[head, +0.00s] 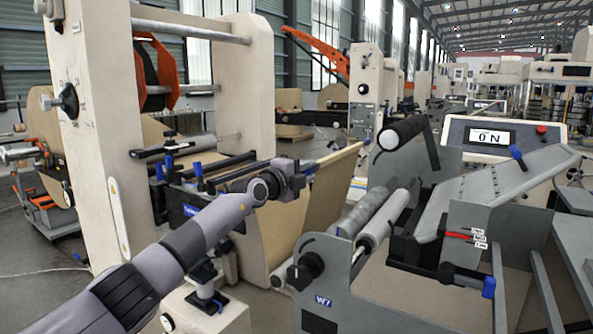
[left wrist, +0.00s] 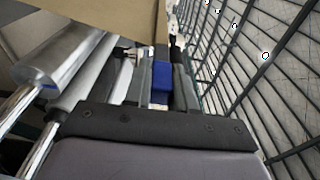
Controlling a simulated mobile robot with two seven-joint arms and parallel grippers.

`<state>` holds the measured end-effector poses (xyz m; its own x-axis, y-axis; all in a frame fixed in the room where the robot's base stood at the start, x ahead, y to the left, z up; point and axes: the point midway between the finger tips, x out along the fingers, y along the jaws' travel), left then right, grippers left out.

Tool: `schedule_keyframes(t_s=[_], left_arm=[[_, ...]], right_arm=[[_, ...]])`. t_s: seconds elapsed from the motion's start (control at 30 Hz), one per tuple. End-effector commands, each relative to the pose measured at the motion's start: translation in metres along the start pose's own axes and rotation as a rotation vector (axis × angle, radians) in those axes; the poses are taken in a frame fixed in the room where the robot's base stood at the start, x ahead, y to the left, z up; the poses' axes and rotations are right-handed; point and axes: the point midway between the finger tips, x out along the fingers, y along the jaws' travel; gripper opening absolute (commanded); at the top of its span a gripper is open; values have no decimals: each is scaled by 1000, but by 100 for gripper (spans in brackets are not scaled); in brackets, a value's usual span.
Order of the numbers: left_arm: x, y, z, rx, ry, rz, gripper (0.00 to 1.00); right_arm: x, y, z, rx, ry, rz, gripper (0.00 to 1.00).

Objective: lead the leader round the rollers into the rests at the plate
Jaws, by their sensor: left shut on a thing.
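The brown kraft leader (head: 327,197) hangs as a broad sheet, its upper edge slanting up to the right. My left gripper (head: 308,168) is shut on the leader's near upper corner. In the left wrist view the leader (left wrist: 95,18) crosses the top, and my left gripper (left wrist: 160,78) shows blue between dark jaw parts; the gripped edge is largely hidden. Two grey rollers, one (head: 361,211) beside the other (head: 384,222), lie right of the sheet, apart from it in the head view. The sloping grey plate (head: 497,187) stands farther right. My right gripper is not in view.
A black knob (head: 305,267) sticks out from the grey side frame (head: 355,290). Blue-tipped handles stand by the plate, one above (head: 517,156) and one below (head: 488,287). A tall beige machine column (head: 92,150) stands left.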

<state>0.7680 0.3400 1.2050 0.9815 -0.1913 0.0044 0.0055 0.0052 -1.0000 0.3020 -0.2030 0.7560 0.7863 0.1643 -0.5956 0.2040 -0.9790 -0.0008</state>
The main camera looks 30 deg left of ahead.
Motion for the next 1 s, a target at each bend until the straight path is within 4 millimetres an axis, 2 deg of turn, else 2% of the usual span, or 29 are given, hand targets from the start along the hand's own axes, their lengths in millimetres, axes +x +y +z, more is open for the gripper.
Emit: schedule_keyframes(t_s=[0.1, 1.0], left_arm=[[2, -1, -15, 0, 6, -5, 0], [12, -1, -113, -5, 5, -6, 0]], right_arm=[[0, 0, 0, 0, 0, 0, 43], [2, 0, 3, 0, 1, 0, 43]])
